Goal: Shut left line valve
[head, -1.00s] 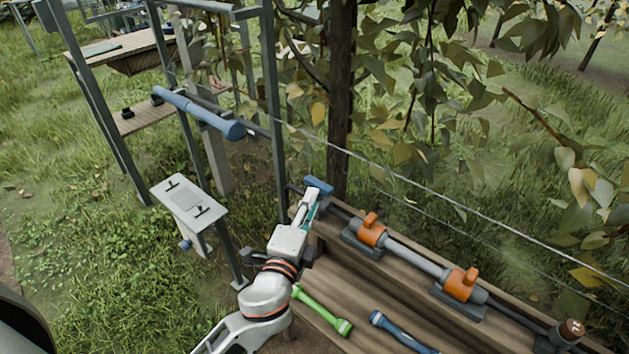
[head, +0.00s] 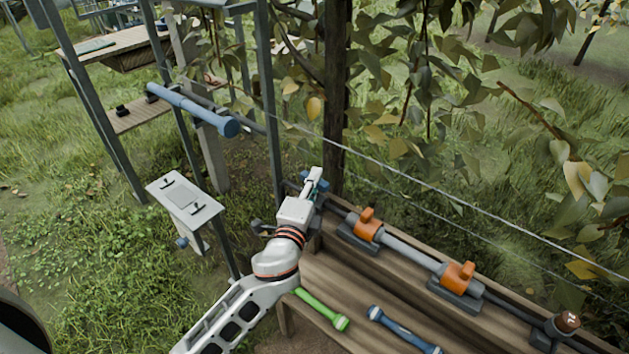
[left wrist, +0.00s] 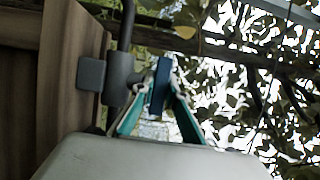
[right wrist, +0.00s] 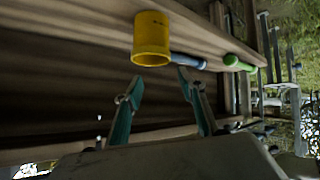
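A blue valve handle (head: 322,185) sits at the left end of the grey pipe (head: 413,252) on the wooden bench. My left gripper (head: 315,176) is at this handle. In the left wrist view the blue handle (left wrist: 160,88) stands between the teal fingertips (left wrist: 159,84), which have closed in on both its sides. A dark valve body and bent pipe (left wrist: 118,75) are just left of it. My right gripper (right wrist: 160,76) is open and empty in the right wrist view, below a yellow cylinder (right wrist: 152,40). It does not show in the head view.
A green tool (head: 322,310) and a blue tool (head: 403,330) lie on the lower shelf. A metal post (head: 270,100) and a tree trunk (head: 337,110) stand behind the left gripper.

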